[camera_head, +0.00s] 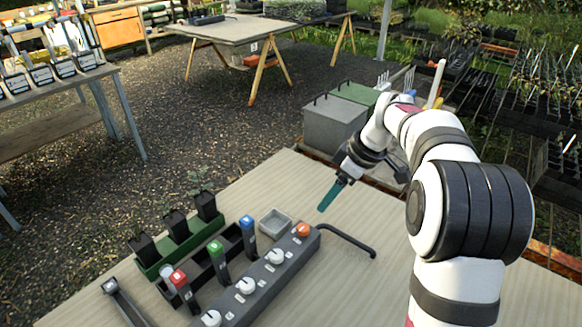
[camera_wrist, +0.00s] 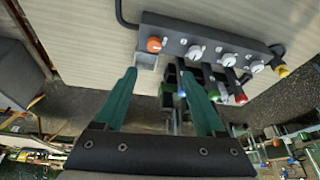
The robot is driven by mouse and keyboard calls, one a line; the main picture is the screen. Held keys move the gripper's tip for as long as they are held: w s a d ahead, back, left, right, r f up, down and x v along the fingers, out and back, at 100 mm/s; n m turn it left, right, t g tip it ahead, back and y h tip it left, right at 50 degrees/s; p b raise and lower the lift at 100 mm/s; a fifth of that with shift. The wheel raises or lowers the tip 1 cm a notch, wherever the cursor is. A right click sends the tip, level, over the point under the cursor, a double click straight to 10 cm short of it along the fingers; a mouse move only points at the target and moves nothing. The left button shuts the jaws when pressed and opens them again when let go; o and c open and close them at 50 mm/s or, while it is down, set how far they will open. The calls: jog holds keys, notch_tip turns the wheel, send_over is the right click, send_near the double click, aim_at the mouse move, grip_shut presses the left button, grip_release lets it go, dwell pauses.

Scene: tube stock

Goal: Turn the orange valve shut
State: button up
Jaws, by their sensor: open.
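The orange valve (camera_head: 303,230) is a round knob at the far right end of a dark grey manifold bar (camera_head: 232,313) on the table. It also shows in the wrist view (camera_wrist: 154,44), at the upper middle. White knobs (camera_head: 276,256) sit along the same bar. My gripper (camera_head: 325,202) is above the table, up and to the right of the orange valve in the head view, apart from it. In the wrist view its two teal fingers (camera_wrist: 160,76) are spread with nothing between them. Which way the orange knob's pointer faces is too small to tell.
A black hose (camera_head: 350,240) curves from the bar's end. A green tray (camera_head: 181,252) bears black pots. The table right of the hose is clear.

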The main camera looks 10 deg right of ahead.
aim_at(304, 228)
jog(key=shift+n, duration=0.3)
jog(key=x, duration=1.1)
jog(key=w+x, duration=0.1)
jog(key=x, duration=0.4)
jog(key=shift+w+d+f, duration=0.1)
jog(key=shift+d, duration=0.1)
grip_shut()
